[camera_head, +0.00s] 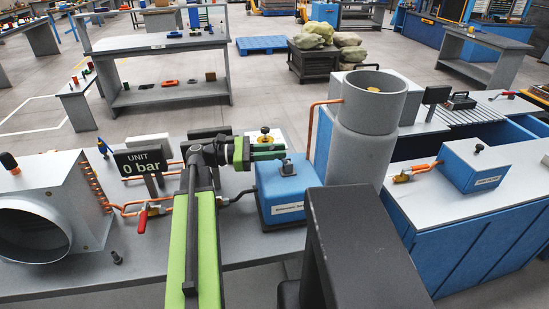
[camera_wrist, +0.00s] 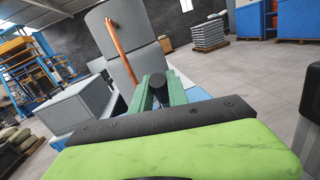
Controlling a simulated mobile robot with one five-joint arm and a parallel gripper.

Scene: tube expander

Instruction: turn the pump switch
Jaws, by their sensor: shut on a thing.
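The blue pump box (camera_head: 285,195) stands on the grey bench, with a white label on its front. A small dark switch (camera_head: 287,165) sits on its top. My gripper (camera_head: 270,150) reaches in from the left, with its green fingers at the box's top, close to the switch. In the wrist view, my gripper (camera_wrist: 167,90) has its green fingers at either side of a dark rounded knob (camera_wrist: 181,84) and is shut on it. It appears to be the pump switch, but the fingers partly hide it.
A tall grey cylinder (camera_head: 360,140) stands right behind the box. A display reading 0 bar (camera_head: 141,160), copper pipes and a red-handled valve (camera_head: 142,220) are at the left. A second blue box (camera_head: 485,165) stands on the right bench. A black-knobbed brass fitting (camera_head: 265,136) is behind my fingers.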

